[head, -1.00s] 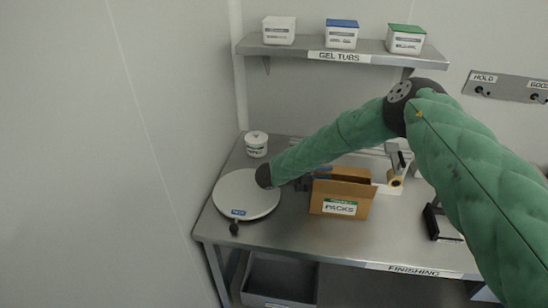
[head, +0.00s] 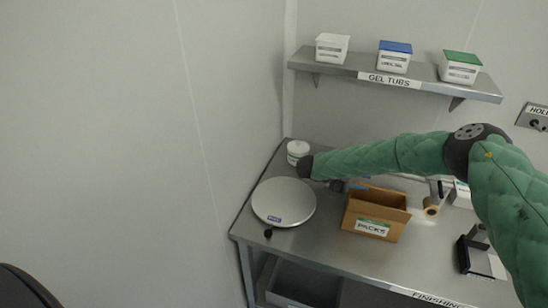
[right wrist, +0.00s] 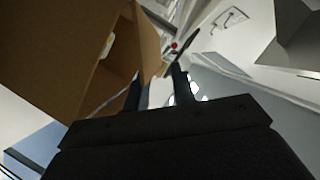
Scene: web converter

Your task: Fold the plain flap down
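A brown carton labelled PACKS (head: 372,227) stands on the steel bench, its top at least partly open. I cannot clearly tell which flap is the plain one. My right arm reaches over from the right, and its dark gripper (head: 338,186) is just left of the carton's rear left corner, partly hidden by the arm. In the right wrist view the two fingers (right wrist: 158,88) are apart with nothing seen between them, and brown carton panels (right wrist: 60,50) fill the upper left, close to the fingers. My left gripper is not in view.
A round scale (head: 284,203) and a white tub (head: 297,151) stand left of the carton. A tape roll (head: 431,206) and a black device (head: 474,252) stand to its right. A shelf (head: 425,83) with gel tubs is above. Bare bench lies in front.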

